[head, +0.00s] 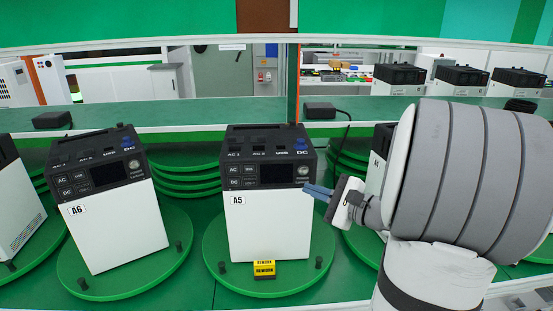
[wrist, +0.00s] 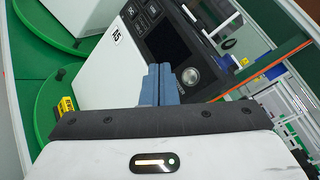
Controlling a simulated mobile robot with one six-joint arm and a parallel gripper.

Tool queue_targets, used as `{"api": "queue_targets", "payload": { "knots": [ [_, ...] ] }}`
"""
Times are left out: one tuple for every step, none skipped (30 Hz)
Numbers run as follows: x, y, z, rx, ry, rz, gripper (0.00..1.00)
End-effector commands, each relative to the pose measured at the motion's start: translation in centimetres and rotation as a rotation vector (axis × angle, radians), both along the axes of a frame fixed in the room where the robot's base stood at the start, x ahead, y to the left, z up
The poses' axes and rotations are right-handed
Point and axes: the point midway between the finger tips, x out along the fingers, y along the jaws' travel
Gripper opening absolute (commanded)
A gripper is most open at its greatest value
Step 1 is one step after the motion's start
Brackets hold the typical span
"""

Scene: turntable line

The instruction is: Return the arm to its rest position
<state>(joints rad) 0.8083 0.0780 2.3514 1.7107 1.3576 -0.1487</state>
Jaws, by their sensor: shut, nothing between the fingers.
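My gripper (head: 318,192) is in the head view, at the right front of the unit labelled A5 (head: 268,220). Its blue fingers are together with nothing between them, pointing left near the unit's upper right edge. In the wrist view the shut fingers (wrist: 158,84) lie in front of the dark control panel of the unit (wrist: 165,40), beside its round silver knob. I cannot tell whether the fingertips touch the panel. My grey and white arm fills the right side of the head view and hides part of the unit labelled A4 (head: 377,165).
A5 stands on a green turntable (head: 215,255) with a yellow rework tag (head: 264,268) at its foot. Unit A6 (head: 118,225) stands on another turntable to the left. More units (head: 461,80) stand on the back counter. A black box (head: 52,119) sits on the ledge behind.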

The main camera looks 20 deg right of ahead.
Motion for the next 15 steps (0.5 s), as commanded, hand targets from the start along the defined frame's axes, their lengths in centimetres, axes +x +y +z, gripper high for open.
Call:
{"api": "queue_targets", "payload": {
  "knots": [
    [0.0, 0.0, 0.0, 0.000, 0.000, 0.000, 0.00],
    [0.0, 0.0, 0.0, 0.000, 0.000, 0.000, 0.00],
    [0.0, 0.0, 0.0, 0.000, 0.000, 0.000, 0.00],
    [0.0, 0.0, 0.0, 0.000, 0.000, 0.000, 0.00],
    [0.0, 0.0, 0.0, 0.000, 0.000, 0.000, 0.00],
    [-0.1, 1.1, -0.1, -0.021, 0.013, 0.033, 0.00],
    [-0.3, 2.2, -0.3, -0.044, 0.027, 0.065, 0.00],
    [-0.6, 3.5, -0.5, -0.072, 0.045, 0.108, 0.00],
    [-1.2, 5.4, -1.0, -0.120, 0.072, 0.171, 0.00],
    [-1.7, 7.0, -1.3, -0.164, 0.095, 0.226, 0.00],
    [-2.5, 8.6, -1.8, -0.213, 0.120, 0.285, 0.00],
    [-3.6, 10.7, -2.5, -0.285, 0.152, 0.366, 0.00],
    [-4.6, 12.1, -3.1, -0.345, 0.175, 0.427, 0.00],
    [-5.6, 13.3, -3.6, -0.408, 0.194, 0.487, 0.00],
    [-6.9, 14.7, -4.4, -0.493, 0.219, 0.561, 0.00]
  ]
}}
